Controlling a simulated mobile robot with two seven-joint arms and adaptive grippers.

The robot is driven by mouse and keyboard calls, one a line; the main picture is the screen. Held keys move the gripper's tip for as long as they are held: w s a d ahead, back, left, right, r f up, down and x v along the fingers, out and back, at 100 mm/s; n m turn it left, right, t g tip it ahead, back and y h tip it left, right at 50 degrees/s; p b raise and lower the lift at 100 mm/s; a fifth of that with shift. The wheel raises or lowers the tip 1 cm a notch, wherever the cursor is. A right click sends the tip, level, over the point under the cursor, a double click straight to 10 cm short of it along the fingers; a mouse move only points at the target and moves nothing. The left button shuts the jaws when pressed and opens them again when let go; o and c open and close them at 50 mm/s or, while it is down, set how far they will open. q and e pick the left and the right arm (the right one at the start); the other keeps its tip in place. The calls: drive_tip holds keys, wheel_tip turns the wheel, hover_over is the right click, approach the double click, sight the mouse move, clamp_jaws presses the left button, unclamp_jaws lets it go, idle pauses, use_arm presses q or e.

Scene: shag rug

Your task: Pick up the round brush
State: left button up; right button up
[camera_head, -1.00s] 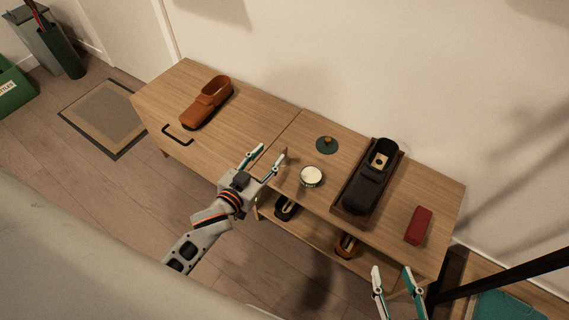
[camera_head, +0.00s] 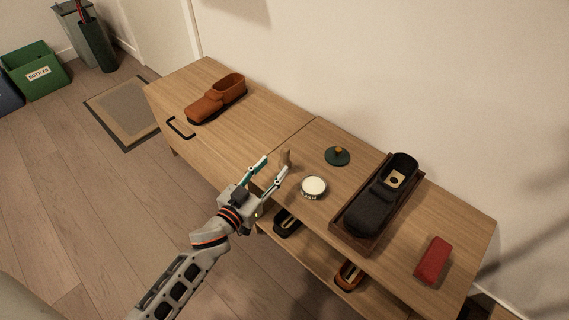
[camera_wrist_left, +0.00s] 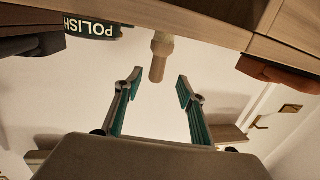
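What looks like the round brush (camera_head: 286,157) is a small light-wood piece standing upright on the cabinet top, just beyond my left fingertips. In the left wrist view, which looks upside down, the brush (camera_wrist_left: 158,58) shows a wider head at the cabinet top and a narrower handle. My left gripper (camera_head: 273,168) is open and empty, at the cabinet's front edge. In the wrist view its fingers (camera_wrist_left: 160,80) lie either side of the handle's line, with no visible contact. My right gripper is out of view.
A red block (camera_head: 433,261) and brown shoe (camera_head: 217,98) lie farther off.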

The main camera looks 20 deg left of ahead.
sight(282, 158)
use_arm(q)
drive_tip(key=w, duration=0.2)
drive_tip(key=w+d+b, duration=0.1)
drive_tip(key=w, duration=0.2)
drive_tip(key=shift+w+d+f, duration=0.1)
drive_tip(key=shift+w+d, duration=0.05)
drive_tip(key=shift+w, duration=0.15)
drive_tip(key=shift+w+d, duration=0.1)
drive_tip(key=shift+w, duration=0.5)
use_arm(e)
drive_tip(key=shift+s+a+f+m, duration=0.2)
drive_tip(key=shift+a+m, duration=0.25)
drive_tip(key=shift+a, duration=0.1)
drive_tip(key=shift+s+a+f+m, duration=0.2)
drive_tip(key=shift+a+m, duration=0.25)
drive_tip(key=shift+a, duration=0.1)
use_arm(q)
clamp_jaws()
